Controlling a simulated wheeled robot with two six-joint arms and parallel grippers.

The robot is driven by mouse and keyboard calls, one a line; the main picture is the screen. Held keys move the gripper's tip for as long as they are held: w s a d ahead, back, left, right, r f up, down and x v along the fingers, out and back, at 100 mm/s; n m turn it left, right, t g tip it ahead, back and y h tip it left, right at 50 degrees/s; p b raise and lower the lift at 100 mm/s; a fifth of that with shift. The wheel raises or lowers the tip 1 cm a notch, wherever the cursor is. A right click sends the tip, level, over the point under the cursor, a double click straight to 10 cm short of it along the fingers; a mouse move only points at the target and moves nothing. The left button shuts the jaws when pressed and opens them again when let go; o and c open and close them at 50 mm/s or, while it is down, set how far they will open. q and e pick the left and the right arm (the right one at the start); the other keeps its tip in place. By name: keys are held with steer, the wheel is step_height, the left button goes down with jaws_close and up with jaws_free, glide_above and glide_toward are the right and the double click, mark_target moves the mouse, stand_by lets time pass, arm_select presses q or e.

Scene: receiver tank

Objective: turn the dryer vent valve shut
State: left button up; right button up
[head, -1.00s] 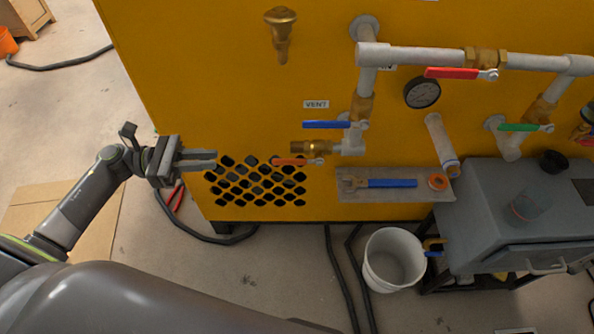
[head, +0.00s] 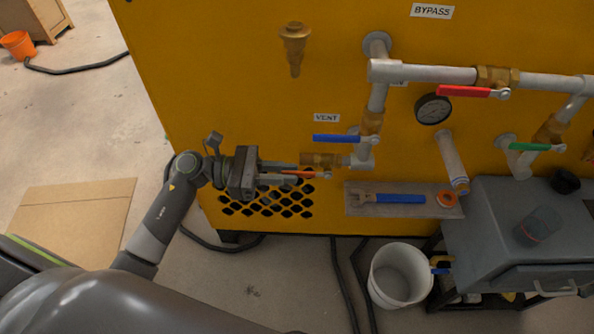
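A yellow panel carries a white VENT label (head: 326,118). Below it is a blue lever (head: 336,138), lying level beside a vertical pipe. Lower is a brass fitting (head: 322,160) pointing left from the pipe elbow, with an orange-red lever (head: 308,174) lying level just under it. My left gripper (head: 285,173) points right, its fingers parted above and below the free left end of the orange-red lever. It looks open; I cannot tell whether a finger touches the lever. My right gripper is not in view.
A red lever (head: 462,92) sits below the BYPASS label (head: 432,11), and a green lever (head: 537,147) is at right. A gauge (head: 433,109) and a shelf with a blue-handled wrench (head: 400,198) are close by. A white bucket (head: 400,275) stands below.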

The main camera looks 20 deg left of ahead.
mark_target(307, 175)
arm_select(q)
steer(key=shift+x, duration=1.4)
jaws_close()
